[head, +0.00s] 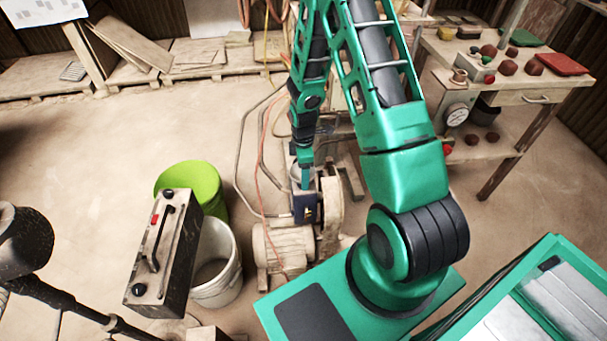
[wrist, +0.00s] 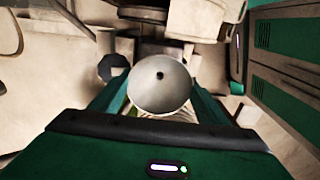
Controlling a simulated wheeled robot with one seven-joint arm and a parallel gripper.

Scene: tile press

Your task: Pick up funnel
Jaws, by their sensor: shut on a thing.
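The funnel (wrist: 160,88) is a pale grey cone with a small dark hole at its centre; in the wrist view I look down into its mouth. My gripper (wrist: 160,104) has a teal finger on each side of it and is shut on it. The far part of the funnel's outside and its spout are hidden. In the head view my gripper (head: 303,178) hangs low in the middle, just above the motor-driven machine (head: 331,205). A small grey part of the funnel (head: 296,173) shows beside the finger. I cannot tell whether the funnel touches the machine.
A green bucket (head: 207,177) and a white bucket (head: 225,265) stand left of the machine. A dark box with a handle (head: 163,250) is in front of them. A workbench (head: 515,97) with reddish lumps stands at the back right. The floor at left is mostly clear.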

